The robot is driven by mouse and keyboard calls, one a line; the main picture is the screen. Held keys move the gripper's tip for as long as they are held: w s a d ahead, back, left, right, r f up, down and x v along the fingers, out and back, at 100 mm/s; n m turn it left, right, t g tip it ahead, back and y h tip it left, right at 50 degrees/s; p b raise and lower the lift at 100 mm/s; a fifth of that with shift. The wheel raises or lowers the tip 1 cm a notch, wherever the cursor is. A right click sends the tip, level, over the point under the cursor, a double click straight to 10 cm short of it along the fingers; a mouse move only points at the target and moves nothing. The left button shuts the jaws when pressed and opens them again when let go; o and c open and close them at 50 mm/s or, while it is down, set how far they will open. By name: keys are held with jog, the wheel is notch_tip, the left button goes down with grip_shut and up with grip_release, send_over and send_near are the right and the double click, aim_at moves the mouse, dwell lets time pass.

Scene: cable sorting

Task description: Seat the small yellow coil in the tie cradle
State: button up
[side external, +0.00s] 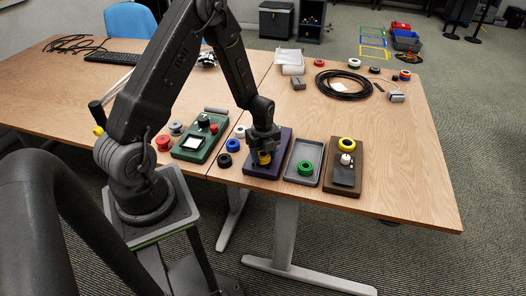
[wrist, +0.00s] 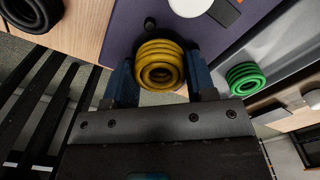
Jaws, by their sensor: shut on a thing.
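My gripper (side external: 264,156) is shut on a yellow coil (wrist: 160,64). In the wrist view the coil sits between two blue-grey fingers, one on each side, with its round opening facing the camera. In the side view the coil (side external: 265,159) shows small and low under my gripper, over the near part of the purple board (side external: 283,146). I cannot tell whether it touches the board. In the wrist view the purple board (wrist: 120,50) carries a small black peg (wrist: 149,23) beyond the coil. I cannot make out which part is the tie cradle; my gripper hides part of the board.
A grey tray (side external: 318,150) with a green coil (side external: 305,168) stands to the right. Beyond it is a brown board (side external: 332,182) with another yellow coil (side external: 346,144). Blue (side external: 233,145) and black (side external: 224,160) coils lie left, near a green board (side external: 183,154).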

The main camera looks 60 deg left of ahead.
jog(key=o, duration=1)
jog(key=shift+o, duration=0.4)
jog(key=o, duration=0.3)
jog(key=shift+r, duration=3.5)
